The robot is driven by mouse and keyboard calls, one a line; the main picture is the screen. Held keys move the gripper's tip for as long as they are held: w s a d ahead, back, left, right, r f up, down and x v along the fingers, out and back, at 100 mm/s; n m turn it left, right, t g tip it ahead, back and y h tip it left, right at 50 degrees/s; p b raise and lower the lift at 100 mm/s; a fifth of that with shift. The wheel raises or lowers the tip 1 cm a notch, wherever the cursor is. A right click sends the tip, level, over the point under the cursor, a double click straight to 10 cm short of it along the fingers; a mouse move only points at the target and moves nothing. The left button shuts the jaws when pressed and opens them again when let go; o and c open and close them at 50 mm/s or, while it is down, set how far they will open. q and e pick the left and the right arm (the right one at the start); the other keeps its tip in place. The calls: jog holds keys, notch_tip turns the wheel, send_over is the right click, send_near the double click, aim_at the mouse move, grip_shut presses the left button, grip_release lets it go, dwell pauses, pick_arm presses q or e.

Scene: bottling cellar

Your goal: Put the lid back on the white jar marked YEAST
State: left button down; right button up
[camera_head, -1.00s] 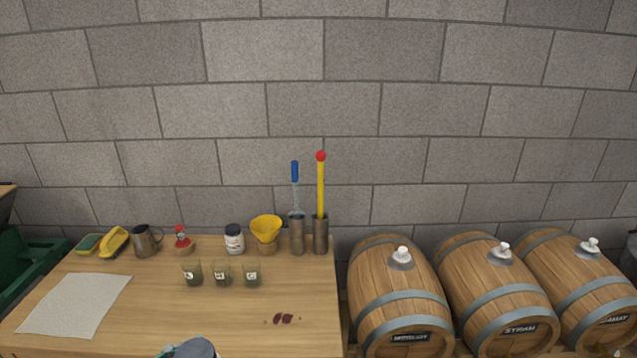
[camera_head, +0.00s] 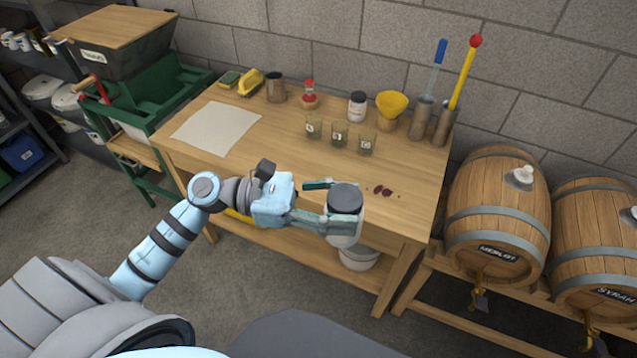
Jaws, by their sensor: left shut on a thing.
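A white jar (camera_head: 343,239) with a dark grey lid (camera_head: 345,196) on top is held in front of the table's front edge. The lid appears to sit on the jar; I cannot tell how firmly. My left gripper (camera_head: 337,205) is shut on the jar just below the lid, and its fingers hide part of the jar wall. No YEAST marking is readable on it. A smaller white jar with a dark lid (camera_head: 357,106) stands at the back of the table, its label too small to read. My right gripper is not in view.
A dark red spill (camera_head: 383,191) lies near the front right. Barrels (camera_head: 499,215) stand right. A white bucket (camera_head: 358,258) sits below.

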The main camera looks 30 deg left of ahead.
pick_arm(q)
jog(key=d+f+m+g+h, duration=0.1)
jog(key=d+m+g, duration=0.3)
jog(key=d+g, duration=0.3)
jog(key=shift+w+d+m, duration=0.4)
jog(key=shift+d, duration=0.15)
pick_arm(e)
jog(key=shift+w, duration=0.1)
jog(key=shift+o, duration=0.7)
